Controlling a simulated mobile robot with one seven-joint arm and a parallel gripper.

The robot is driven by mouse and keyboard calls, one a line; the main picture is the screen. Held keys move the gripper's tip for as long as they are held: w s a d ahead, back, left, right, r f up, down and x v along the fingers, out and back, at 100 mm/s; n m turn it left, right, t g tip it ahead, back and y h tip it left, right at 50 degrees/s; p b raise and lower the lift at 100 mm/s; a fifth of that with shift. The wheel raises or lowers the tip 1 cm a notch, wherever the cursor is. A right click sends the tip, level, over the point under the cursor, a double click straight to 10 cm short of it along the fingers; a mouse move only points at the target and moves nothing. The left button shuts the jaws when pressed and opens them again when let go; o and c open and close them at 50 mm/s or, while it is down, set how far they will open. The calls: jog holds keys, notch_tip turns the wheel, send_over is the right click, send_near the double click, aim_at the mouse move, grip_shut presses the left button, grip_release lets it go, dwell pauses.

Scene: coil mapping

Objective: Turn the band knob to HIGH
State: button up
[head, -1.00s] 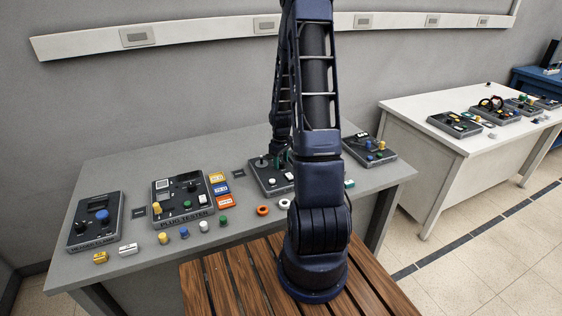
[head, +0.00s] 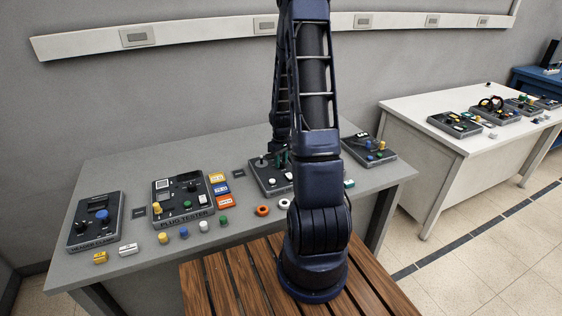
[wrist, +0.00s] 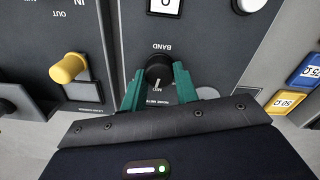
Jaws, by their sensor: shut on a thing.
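The black band knob (wrist: 158,70) sits on a dark grey panel (wrist: 205,50) in the wrist view, beside the upside-down word BAND. Its pale pointer line points down in the picture, toward the gripper body. My gripper (wrist: 160,78) is shut on the knob, with one green finger on each side. In the head view my gripper (head: 282,160) is down at the middle device (head: 265,184), largely hidden behind my arm; the knob itself cannot be made out there.
A yellow knob (wrist: 69,68) stands on the neighbouring panel at left in the wrist view. A plug tester (head: 182,220), coloured blocks (head: 222,188) and several small pegs lie left of the middle device. Another device (head: 369,150) stands at the table's right end.

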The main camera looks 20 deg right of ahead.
aim_at(281, 162)
jog(key=m, duration=0.5)
jog(key=shift+d+m, duration=0.1)
jog(key=shift+m, duration=0.2)
dwell(0.4)
jog(key=o, duration=1)
notch_tip(281, 162, up, 11)
jog(key=shift+f, duration=0.1)
dwell(0.4)
